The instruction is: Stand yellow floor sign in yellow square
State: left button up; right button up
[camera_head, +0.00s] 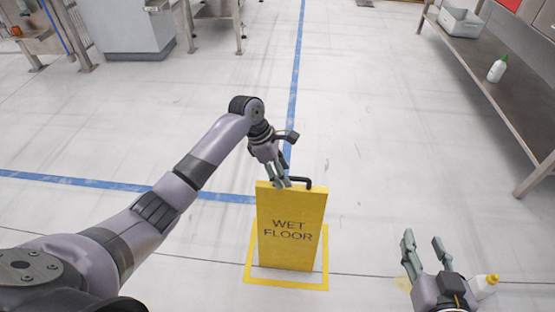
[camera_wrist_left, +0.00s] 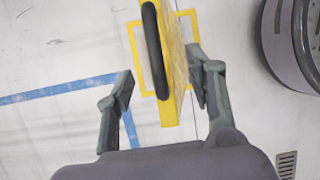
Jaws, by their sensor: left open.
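The yellow floor sign (camera_head: 292,248), lettered "WET FLOOR", is upright with a black handle (camera_head: 305,181) on top. Its base appears within the yellow square outline (camera_head: 286,285) on the floor. My left gripper (camera_head: 281,183) is at the sign's top edge. In the left wrist view, the sign (camera_wrist_left: 174,60) and its handle (camera_wrist_left: 152,50) lie between the spread fingers of the left gripper (camera_wrist_left: 162,84), with the square outline (camera_wrist_left: 187,13) showing on both sides below. My right gripper (camera_head: 423,240) is open and empty, at the lower right, apart from the sign.
A bottle with a yellow cap (camera_head: 484,287) shows beside my right gripper. A metal bench (camera_head: 500,95) at the right holds a grey bin (camera_head: 460,22) and a green-capped bottle (camera_head: 496,70). Blue floor lines (camera_head: 296,60) run behind the sign. Floor around the square is mostly clear.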

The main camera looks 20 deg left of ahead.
pick_arm(q)
jog(key=p+v, duration=0.1)
jog(key=v, duration=0.2)
jog(key=shift+a+r, duration=0.1)
jog(key=shift+r, duration=0.1)
pick_arm(e)
jog(key=s+d+f+g+h, duration=0.1)
jog(key=s+f+g, duration=0.2)
jog(key=f, duration=0.2)
jog(key=shift+s+d+g, duration=0.3)
jog(key=shift+s+d, duration=0.05)
jog(key=shift+d, duration=0.05)
jog(key=shift+f, duration=0.1)
